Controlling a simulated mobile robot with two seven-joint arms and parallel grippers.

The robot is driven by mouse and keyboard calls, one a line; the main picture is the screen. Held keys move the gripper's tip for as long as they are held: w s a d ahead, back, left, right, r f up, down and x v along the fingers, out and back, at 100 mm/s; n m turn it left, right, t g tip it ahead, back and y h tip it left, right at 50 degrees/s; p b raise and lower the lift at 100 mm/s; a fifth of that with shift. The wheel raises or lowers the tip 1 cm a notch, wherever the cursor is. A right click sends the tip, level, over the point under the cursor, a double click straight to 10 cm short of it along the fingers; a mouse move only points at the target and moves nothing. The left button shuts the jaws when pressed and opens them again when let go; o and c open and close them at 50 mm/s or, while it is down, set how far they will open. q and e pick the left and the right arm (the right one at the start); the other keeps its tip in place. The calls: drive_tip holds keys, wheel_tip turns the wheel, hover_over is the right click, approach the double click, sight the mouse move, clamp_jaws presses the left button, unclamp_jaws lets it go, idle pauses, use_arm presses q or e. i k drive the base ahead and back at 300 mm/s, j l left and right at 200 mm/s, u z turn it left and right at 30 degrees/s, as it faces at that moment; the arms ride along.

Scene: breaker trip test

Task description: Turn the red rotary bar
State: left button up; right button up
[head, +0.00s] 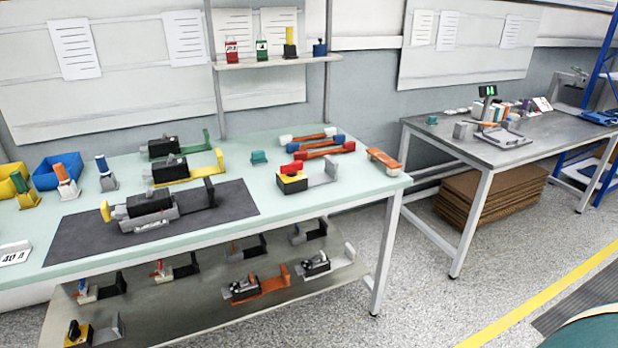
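A small device with a yellow base, a black body and a red top piece (292,168) sits on the right part of the pale green workbench (225,222). A grey upright bracket (331,168) stands just right of it. The red piece may be the rotary bar, but it is too small to tell its shape or angle. Behind it lie several bar-shaped tools, one with red ends (322,150). A black breaker-like unit in a grey fixture (150,206) sits on the dark mat (75,245). Neither of my grippers is in view.
Similar fixtures with green (192,146) and yellow (188,175) parts stand behind the mat. Blue (58,171) and yellow (12,180) bins are at the left. More units sit on the lower shelf (215,295). A grey table (465,148) stands at the right, beyond open floor.

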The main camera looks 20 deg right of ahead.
sight(291, 169)
drive_tip(key=i+l, duration=0.2)
drive_tip(key=l, duration=0.15)
drive_tip(key=i+l, duration=0.2)
drive_tip(key=l, duration=0.15)
drive_tip(key=i+l, duration=0.2)
drive_tip(key=l, duration=0.15)
drive_tip(key=i+l, duration=1.1)
